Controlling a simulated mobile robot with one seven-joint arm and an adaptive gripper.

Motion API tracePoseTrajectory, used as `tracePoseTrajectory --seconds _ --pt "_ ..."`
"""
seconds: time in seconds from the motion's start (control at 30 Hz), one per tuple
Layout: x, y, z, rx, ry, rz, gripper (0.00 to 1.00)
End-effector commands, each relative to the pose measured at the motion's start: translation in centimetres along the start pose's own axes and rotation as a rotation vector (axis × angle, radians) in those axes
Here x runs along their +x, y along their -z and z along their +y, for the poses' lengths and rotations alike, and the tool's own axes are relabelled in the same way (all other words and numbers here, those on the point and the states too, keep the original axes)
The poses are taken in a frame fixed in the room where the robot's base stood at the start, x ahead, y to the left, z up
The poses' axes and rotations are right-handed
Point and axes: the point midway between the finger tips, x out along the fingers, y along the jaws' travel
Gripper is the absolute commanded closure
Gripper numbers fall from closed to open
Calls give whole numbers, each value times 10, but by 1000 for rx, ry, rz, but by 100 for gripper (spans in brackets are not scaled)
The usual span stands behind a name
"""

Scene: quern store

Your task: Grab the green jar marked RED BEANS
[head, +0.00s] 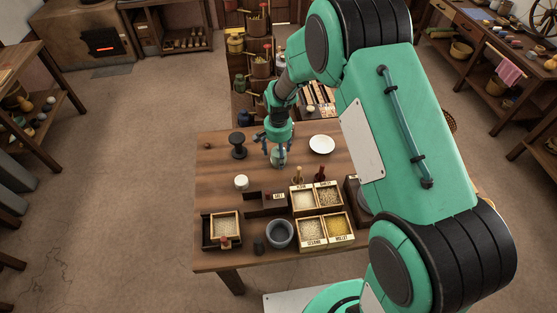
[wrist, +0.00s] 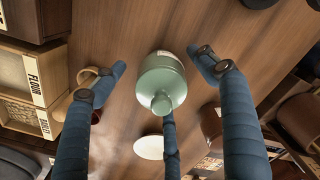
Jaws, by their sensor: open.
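A green jar (wrist: 163,78) with a rounded body and a small knob on top stands on the wooden table between my gripper's fingers in the wrist view. A pale label shows on its far side, but its words cannot be read. In the head view the jar (head: 278,158) is partly hidden below my gripper (head: 277,151). My gripper (wrist: 163,72) is open, with its blue-padded fingers spread on both sides of the jar and a third finger below it in the picture. Gaps show between the side fingers and the jar.
On the table (head: 213,180) are a black spool-shaped object (head: 238,145), a white plate (head: 321,144), a white pot (head: 241,182) and a grey bowl (head: 280,234). Grain boxes (head: 312,241) marked SESAME and MILLET stand near the front. The table's left part is mostly clear.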

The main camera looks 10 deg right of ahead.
Motion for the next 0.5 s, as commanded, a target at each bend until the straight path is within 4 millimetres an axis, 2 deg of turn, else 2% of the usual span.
tracePoseTrajectory --seconds 0.37,0.47,0.5 --pt "0 0 0 0 0 0 27" --pt "0 0 0 0 0 0 43" --pt "0 0 0 0 0 0 51"
